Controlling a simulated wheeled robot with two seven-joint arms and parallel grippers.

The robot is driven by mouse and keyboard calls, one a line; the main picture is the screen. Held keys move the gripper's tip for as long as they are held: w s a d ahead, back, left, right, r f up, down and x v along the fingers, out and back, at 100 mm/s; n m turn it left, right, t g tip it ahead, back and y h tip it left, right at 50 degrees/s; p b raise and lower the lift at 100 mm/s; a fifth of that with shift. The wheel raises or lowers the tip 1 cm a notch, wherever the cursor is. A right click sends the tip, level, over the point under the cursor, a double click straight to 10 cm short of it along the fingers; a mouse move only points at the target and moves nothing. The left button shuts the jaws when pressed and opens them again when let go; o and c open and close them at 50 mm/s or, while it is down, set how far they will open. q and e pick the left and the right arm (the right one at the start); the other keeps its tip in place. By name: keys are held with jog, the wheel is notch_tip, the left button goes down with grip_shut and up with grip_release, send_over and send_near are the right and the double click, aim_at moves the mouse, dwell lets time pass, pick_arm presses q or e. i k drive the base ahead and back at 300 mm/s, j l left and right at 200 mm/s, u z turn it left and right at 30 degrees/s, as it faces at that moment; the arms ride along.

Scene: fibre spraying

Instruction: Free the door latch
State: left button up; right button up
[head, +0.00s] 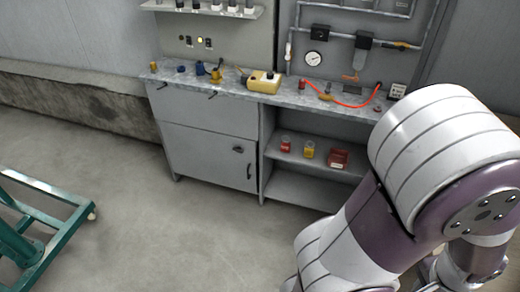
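The grey cabinet door (208,153) is at the lower left of the workbench and looks closed. A small dark latch (238,149) sits near the door's upper right corner. A dark vertical handle (249,170) is below it, near the right edge. The latch is too small to tell its exact position. One of my arms fills the right side of the head view, in front of the bench's right end. Neither of my grippers is in view.
The bench top (225,87) carries several small items, a yellow box (264,82) and a red hose (352,105). Open shelves right of the door hold a red box (338,159). A green frame (62,236) stands at lower left. The floor before the door is clear.

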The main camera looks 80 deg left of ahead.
aim_at(238, 150)
jog(key=j+u, duration=0.2)
jog(key=u, duration=0.25)
jog(key=j+u, duration=0.25)
jog(key=u, duration=0.15)
jog(key=j+u, duration=0.25)
jog(key=u, duration=0.2)
jog(key=j+u, duration=0.25)
jog(key=u, duration=0.15)
jog(key=i+j+u, duration=0.1)
jog(key=u, duration=0.35)
jog(key=i+j+u, duration=0.15)
jog(key=u, duration=0.3)
jog(key=i+j, duration=0.65)
jog(key=i, duration=0.2)
jog(key=i+j, duration=0.15)
jog(key=i, duration=0.25)
jog(key=i+j, duration=0.2)
jog(key=i, duration=0.15)
